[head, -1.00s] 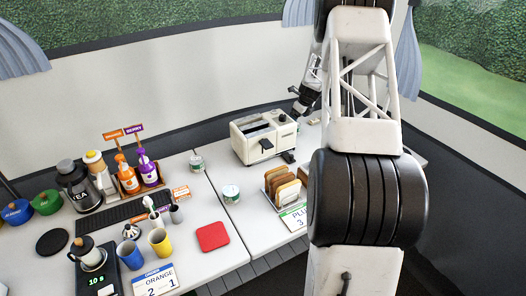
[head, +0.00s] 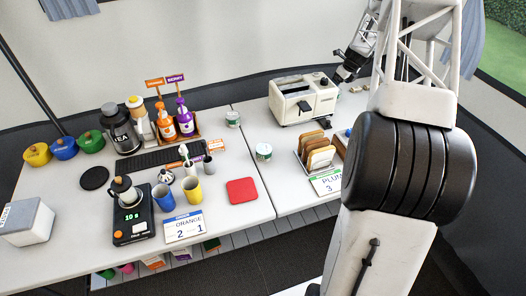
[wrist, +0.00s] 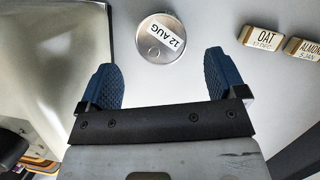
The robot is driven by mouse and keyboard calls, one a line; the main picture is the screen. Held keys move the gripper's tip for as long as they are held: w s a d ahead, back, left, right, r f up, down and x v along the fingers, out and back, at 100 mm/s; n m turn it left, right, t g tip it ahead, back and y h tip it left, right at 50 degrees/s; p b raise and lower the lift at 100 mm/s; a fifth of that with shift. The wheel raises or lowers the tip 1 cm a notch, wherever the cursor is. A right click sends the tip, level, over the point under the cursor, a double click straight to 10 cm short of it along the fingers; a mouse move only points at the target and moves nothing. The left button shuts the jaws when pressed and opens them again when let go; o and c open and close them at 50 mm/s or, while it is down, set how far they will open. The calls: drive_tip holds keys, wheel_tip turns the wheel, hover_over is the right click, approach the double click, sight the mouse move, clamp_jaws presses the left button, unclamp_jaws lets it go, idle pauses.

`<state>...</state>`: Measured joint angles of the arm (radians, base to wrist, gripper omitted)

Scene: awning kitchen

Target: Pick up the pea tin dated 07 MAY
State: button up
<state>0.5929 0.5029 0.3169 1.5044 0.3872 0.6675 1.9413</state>
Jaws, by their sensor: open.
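In the wrist view a round tin (wrist: 155,48) shows its silver lid with a label reading 12 AUG. It lies just beyond my open gripper (wrist: 161,72), roughly centred between the two blue fingertips, with nothing between them. In the head view two tins with pale green labels stand on the table: one at the back (head: 233,119) and one nearer (head: 264,152). Their dates are too small to read. No 07 MAY label is readable in any view. In the head view my gripper is beside the right end of the cream toaster (head: 290,106), its fingers not clear.
In the wrist view boxes marked OAT (wrist: 261,39) and ALMOND (wrist: 303,48) lie right of the tin. In the head view a toast rack (head: 316,150) stands before the toaster. A red mat (head: 242,190) and a scale (head: 133,222) are further left.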

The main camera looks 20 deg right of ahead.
drive_tip(key=shift+o, duration=0.3)
drive_tip(key=shift+r, duration=0.15)
idle(0.4)
wheel_tip(320, 180, up, 18)
drive_tip(key=m+t+h, duration=0.4)
drive_tip(key=m+h, duration=0.9)
drive_tip(key=m, duration=0.2)
hover_over(264, 152)
drive_tip(key=s+a, duration=0.2)
drive_tip(key=a, duration=0.4)
drive_tip(key=shift+y, duration=0.3)
drive_tip(key=f, duration=2)
drive_tip(key=shift+w+d+f, duration=0.2)
drive_tip(key=shift+f, duration=0.2)
drive_tip(key=shift+d, duration=0.1)
